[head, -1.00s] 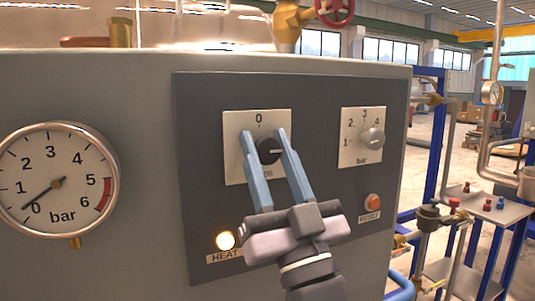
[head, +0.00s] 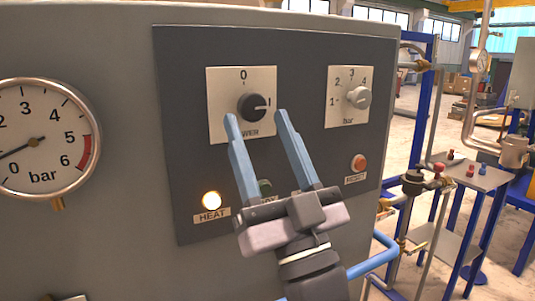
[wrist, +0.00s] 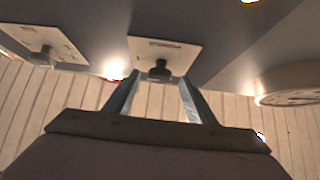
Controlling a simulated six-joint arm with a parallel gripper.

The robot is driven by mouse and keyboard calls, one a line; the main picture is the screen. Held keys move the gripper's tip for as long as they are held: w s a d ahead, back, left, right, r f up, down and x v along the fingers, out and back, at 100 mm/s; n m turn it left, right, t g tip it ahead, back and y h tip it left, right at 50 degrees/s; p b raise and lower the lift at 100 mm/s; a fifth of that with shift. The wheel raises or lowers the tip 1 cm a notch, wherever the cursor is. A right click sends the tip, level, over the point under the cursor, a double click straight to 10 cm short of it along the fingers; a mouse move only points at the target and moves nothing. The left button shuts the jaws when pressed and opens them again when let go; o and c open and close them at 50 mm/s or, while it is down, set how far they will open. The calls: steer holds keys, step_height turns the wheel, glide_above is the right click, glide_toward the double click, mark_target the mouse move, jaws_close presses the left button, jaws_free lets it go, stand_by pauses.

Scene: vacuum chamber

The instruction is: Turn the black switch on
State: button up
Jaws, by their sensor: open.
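The black switch (head: 252,107) is a round knob on a white plate (head: 224,92) marked 0 at the top and I at the right. Its white mark points right, at the I. The lower label is partly covered by a finger and reads "...WER". My gripper (head: 256,116) is open, its blue fingers apart and empty. In the head view the fingertips are just below and to the sides of the knob. In the wrist view the knob (wrist: 159,69) is beyond and between the fingertips, and neither finger seems to touch it.
A pressure knob (head: 358,97) is at the right, above a red reset button (head: 358,162). A lit HEAT lamp (head: 211,200) is at the lower left. A green round part (head: 265,188) shows between my fingers. A pressure gauge (head: 68,120) is far left.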

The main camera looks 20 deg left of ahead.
steer(key=shift+s+d+f+p, duration=0.1)
steer(key=shift+s+d+p, duration=0.15)
steer(key=shift+p, duration=0.45)
steer(key=shift+p+v, duration=1.15)
steer(key=shift+p, duration=0.45)
steer(key=shift+w+f, duration=0.1)
steer(key=shift+f, duration=0.1)
